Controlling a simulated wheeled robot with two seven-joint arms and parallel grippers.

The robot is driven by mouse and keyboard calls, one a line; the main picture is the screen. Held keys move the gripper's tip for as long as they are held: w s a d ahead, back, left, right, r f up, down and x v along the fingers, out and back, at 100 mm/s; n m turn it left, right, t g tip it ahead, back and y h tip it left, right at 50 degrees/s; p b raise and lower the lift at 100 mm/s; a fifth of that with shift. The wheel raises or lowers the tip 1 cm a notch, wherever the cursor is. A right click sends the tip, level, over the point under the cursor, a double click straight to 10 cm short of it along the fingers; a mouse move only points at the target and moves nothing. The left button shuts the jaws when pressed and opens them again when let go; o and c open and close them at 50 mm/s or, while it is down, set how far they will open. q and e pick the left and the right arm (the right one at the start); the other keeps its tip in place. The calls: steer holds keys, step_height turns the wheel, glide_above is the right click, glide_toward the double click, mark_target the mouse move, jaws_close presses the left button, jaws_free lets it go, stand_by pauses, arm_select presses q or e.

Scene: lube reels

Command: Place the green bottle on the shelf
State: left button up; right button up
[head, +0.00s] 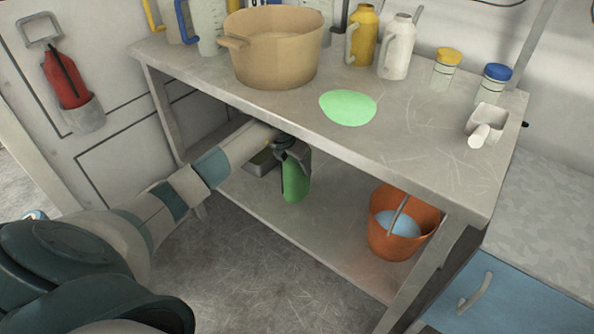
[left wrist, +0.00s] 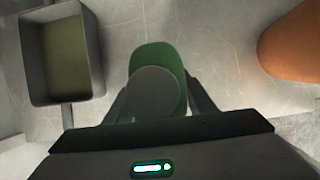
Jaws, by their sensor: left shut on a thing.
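The green bottle (head: 296,180) is in the head view, below the tabletop and over the lower shelf (head: 325,236). My left gripper (head: 290,150) is shut on it near its top. The bottle looks upright in the head view. In the left wrist view the green bottle (left wrist: 160,75) is seen from above, with a dark round cap between the two fingers of my left gripper (left wrist: 160,100). I cannot tell whether its base touches the shelf. My right gripper is not in view.
An orange bucket (head: 379,236) with blue contents stands on the lower shelf to the right. A grey tray (head: 262,163) is behind and left of the bottle. The tabletop (head: 420,130) is close above my left arm. Bare shelf lies between bottle and bucket.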

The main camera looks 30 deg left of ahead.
arm_select(q)
steer(key=shift+f, duration=1.35)
steer(key=o, duration=1.7)
steer(key=shift+s+f, duration=0.1)
steer(key=shift+c, duration=0.2)
steer(key=s+a+r, duration=0.1)
steer(key=s+r, duration=0.2)
steer(key=s, duration=1)
